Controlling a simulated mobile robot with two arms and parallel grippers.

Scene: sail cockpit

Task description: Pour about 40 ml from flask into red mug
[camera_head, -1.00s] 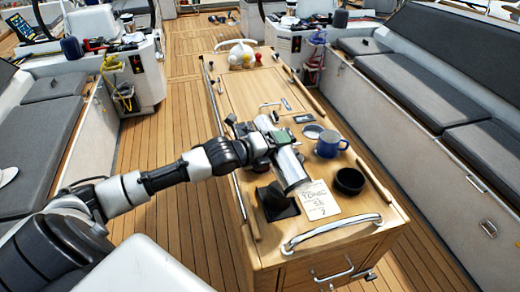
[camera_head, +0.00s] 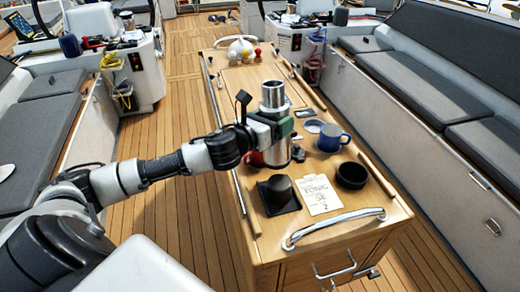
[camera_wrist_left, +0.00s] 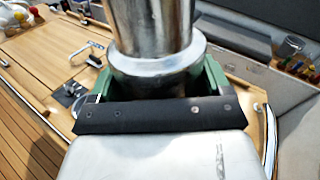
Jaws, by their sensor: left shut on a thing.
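My left gripper (camera_head: 281,126), with green fingers, is shut on the silver flask (camera_head: 274,95). The flask stands upright in the grip over the left side of the wooden cockpit table. I cannot tell whether its base touches the table. In the left wrist view the flask (camera_wrist_left: 150,35) rises between the fingers; its mouth is out of frame. A red thing, likely the red mug (camera_head: 256,159), shows just below and left of the gripper, mostly hidden by it. My right gripper is not in view.
A blue mug (camera_head: 329,138) stands to the right of the flask, near a round light dish (camera_head: 314,126). A metal rail (camera_head: 330,228) crosses the table's near end.

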